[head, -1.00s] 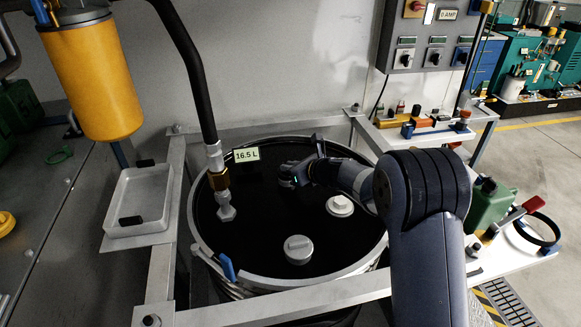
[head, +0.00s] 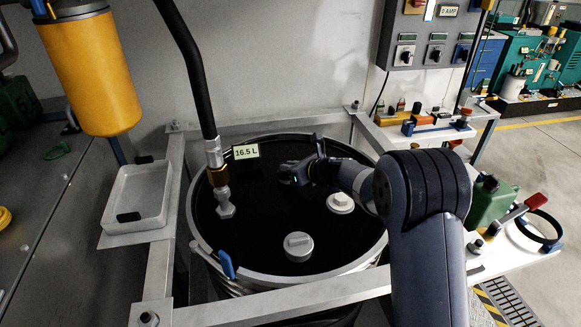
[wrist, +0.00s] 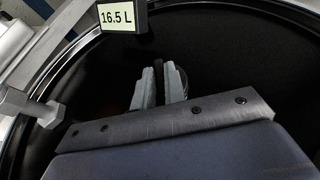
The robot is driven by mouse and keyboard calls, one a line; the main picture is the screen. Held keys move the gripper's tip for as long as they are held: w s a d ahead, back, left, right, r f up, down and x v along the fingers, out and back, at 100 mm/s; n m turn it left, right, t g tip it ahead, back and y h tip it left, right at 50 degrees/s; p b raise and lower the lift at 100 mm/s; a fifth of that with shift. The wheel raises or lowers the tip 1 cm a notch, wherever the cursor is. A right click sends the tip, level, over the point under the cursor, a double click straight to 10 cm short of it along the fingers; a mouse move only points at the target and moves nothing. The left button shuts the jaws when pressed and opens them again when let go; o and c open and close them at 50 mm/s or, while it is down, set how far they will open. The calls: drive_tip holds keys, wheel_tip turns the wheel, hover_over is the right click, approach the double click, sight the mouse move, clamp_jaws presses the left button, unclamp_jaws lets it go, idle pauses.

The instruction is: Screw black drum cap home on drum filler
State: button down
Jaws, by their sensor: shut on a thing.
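My gripper (head: 288,176) is low over the black top of the drum (head: 255,250), behind the two pale plugs and right of the hose fitting. In the wrist view my gripper (wrist: 160,88) has its two grey fingers close together, shut on a dark thing that looks like the black drum cap (wrist: 158,72). The cap is mostly hidden by the fingers and blends into the black drum top. The drum filler cannot be made out. I cannot tell whether the cap touches it.
A hose with a metal fitting (head: 217,180) joins the drum top at left. Two pale plugs (head: 298,246) (head: 340,203) stand on the drum top. A 16.5 L label (head: 246,152) is behind. A metal frame (head: 270,311) surrounds the drum. A grey tray (head: 140,193) is at left.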

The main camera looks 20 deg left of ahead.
drive_tip(key=shift+s+a+f+m+t+h+b, duration=0.2)
drive_tip(key=shift+m+t+h+b, duration=0.55)
drive_tip(key=shift+b, duration=0.8)
drive_tip(key=shift+s+d+f+m+t+h+b, duration=0.1)
drive_tip(key=shift+f+m+t+h+b, duration=0.3)
drive_tip(key=shift+m+t+b, duration=0.85)
drive_tip(key=shift+r+m+h+b, duration=0.3)
drive_tip(key=shift+h+b, duration=0.35)
drive_tip(key=shift+b, duration=0.15)
drive_tip(key=shift+a+f, duration=0.1)
drive_tip(key=shift+b, duration=0.35)
drive_tip(key=m+h, duration=0.1)
drive_tip(key=m+t+h+b, duration=0.1)
drive_tip(key=m+b, duration=0.1)
drive_tip(key=shift+s+a+f+h, duration=0.15)
drive_tip(key=shift+a+h, duration=0.1)
drive_tip(key=shift+h, duration=0.15)
drive_tip(key=shift+m+t+h+b, duration=0.4)
drive_tip(key=shift+m+t+h, duration=0.1)
drive_tip(key=shift+m+h, duration=0.3)
